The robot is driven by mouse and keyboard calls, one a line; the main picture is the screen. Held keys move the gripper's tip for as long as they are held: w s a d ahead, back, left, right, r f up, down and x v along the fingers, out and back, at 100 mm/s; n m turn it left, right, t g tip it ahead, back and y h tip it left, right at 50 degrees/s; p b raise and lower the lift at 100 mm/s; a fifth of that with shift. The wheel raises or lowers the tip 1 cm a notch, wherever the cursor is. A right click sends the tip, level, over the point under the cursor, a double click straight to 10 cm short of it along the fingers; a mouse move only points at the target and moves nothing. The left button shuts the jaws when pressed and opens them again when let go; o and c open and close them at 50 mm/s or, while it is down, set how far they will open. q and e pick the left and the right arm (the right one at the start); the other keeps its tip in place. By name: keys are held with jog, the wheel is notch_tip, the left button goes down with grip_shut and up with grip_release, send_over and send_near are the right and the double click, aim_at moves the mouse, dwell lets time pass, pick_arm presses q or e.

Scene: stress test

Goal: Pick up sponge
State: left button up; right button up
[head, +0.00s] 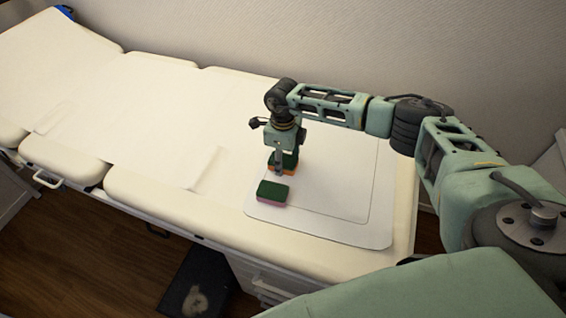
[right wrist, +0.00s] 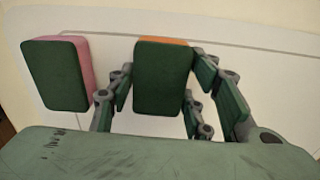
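A green and orange sponge (head: 289,160) stands on the white mat (head: 330,222) on the padded table, partly hidden by my right gripper (head: 279,168). In the right wrist view this sponge (right wrist: 163,80) is between the fingers of my right gripper (right wrist: 164,88), which are spread on either side of it. Whether the fingers touch it is hard to tell. A green and pink sponge (head: 272,191) lies nearer the front edge of the mat; it also shows in the right wrist view (right wrist: 56,75), outside the fingers on the left. My left gripper is not in view.
The padded cream table (head: 160,205) stretches to the left, covered partly by white paper (head: 130,130). A wall (head: 380,50) stands behind it. A dark object (head: 195,285) sits on the wooden floor in front. The right part of the mat is clear.

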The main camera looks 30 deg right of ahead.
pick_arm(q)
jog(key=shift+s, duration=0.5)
pick_arm(e)
jog(key=shift+c, duration=1)
jog(key=shift+r, duration=0.5)
notch_tip(320, 180, up, 3)
jog(key=shift+w+f+b, duration=0.1)
jog(key=shift+f+b, duration=0.1)
jog(key=shift+b, duration=0.15)
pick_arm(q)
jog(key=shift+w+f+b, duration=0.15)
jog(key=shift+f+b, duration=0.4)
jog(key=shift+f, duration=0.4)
pick_arm(e)
jog(key=s+d+r, duration=0.1)
jog(key=s+r, duration=0.6)
jog(key=s, duration=0.4)
jog(key=shift+s+d+r, duration=0.25)
jog(key=shift+s+d, duration=0.15)
